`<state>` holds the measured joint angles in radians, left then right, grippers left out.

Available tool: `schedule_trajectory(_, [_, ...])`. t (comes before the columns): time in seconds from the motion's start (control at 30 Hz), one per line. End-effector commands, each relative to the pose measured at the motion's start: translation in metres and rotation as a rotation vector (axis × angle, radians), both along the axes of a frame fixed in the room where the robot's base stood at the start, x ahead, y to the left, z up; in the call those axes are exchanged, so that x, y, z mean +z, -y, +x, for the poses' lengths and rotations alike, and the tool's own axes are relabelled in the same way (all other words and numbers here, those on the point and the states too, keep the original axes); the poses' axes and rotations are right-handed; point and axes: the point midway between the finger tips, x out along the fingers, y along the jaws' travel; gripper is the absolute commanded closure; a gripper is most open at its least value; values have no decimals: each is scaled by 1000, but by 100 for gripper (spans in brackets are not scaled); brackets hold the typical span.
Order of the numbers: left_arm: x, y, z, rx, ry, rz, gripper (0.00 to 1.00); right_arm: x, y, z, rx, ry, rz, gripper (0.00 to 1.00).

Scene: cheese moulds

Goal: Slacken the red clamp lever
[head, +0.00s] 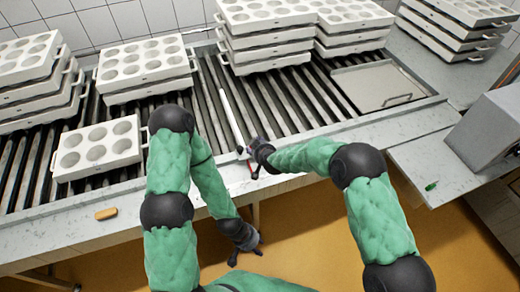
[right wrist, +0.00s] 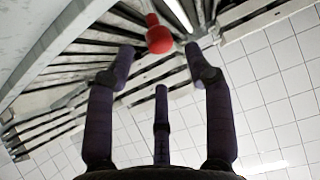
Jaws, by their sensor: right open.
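The red clamp lever shows in the right wrist view as a round red knob (right wrist: 159,40) on a short red stem. In the head view only a small bit of red (head: 252,166) shows at the table's front edge, mostly hidden by my right gripper (head: 247,156). In the right wrist view my right gripper (right wrist: 160,58) is open. Its fingers are spread to either side of the knob and below it in the picture, apart from it. My left gripper (head: 247,250) hangs low in front of the table, empty, with its fingers spread.
A slatted draining table (head: 215,100) carries stacks of white moulds (head: 265,42) at the back and a single mould (head: 98,148) at left. A white bar (head: 231,118) slants up from near the red part. A flat tray (head: 375,85) lies at right.

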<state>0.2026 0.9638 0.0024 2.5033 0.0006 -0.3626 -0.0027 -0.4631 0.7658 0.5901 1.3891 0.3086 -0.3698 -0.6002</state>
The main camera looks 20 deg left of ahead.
Motion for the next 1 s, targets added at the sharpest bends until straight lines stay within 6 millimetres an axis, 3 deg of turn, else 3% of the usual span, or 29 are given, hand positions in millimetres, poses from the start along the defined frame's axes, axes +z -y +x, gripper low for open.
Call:
schedule_trajectory(0.4, [0,0,0,0,0,0,60,33,21,-32,1,4,2,47])
schedule_trajectory(1.0, [0,0,0,0,0,0,60,36,24,-36,0,4,1,47])
